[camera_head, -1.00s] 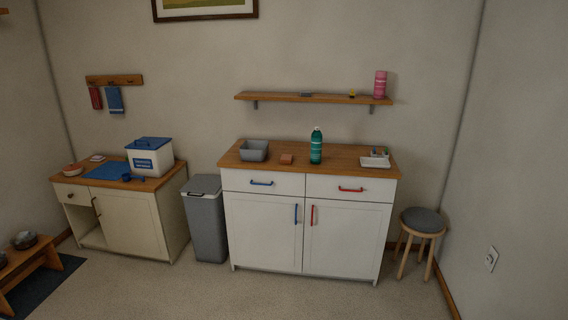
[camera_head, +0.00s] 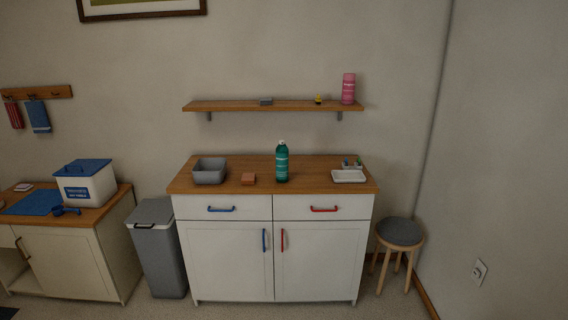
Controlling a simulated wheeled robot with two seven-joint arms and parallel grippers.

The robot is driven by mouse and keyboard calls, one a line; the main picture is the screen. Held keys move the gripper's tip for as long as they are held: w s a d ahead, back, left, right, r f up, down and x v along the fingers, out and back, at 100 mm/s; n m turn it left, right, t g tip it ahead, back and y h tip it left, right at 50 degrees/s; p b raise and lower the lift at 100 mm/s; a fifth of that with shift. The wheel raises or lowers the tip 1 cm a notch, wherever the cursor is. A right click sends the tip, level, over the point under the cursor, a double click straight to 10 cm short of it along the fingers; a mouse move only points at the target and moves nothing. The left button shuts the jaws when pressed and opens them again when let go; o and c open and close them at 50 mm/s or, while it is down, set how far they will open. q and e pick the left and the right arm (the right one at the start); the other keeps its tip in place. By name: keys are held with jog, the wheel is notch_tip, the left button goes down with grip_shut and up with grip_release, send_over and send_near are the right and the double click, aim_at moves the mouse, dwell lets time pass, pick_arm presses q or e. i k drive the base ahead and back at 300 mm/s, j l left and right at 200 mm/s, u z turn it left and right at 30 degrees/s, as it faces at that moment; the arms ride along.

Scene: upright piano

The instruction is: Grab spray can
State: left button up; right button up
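A teal bottle-shaped can (camera_head: 282,163) with a pale cap and a light label stands upright on the wooden top of the white cabinet, near its middle. A pink can (camera_head: 348,89) stands upright at the right end of the wall shelf. I cannot tell for sure which of the two is the spray can. Neither of my grippers is in view.
The white cabinet's wooden top (camera_head: 225,187) also bears a grey bin (camera_head: 209,171), an orange block (camera_head: 248,179) and a white tray (camera_head: 349,176). A wall shelf (camera_head: 235,106) hangs above. A grey trash can (camera_head: 158,247) stands left, a stool (camera_head: 399,233) right.

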aim_at(282, 150)
jog(key=i+l+u, duration=0.25)
jog(key=i+u, duration=0.15)
jog(key=i, duration=0.2)
jog(key=i+l+u, duration=0.4)
jog(key=i, duration=0.2)
jog(key=i+l+u, duration=0.45)
jog(key=l, duration=0.2)
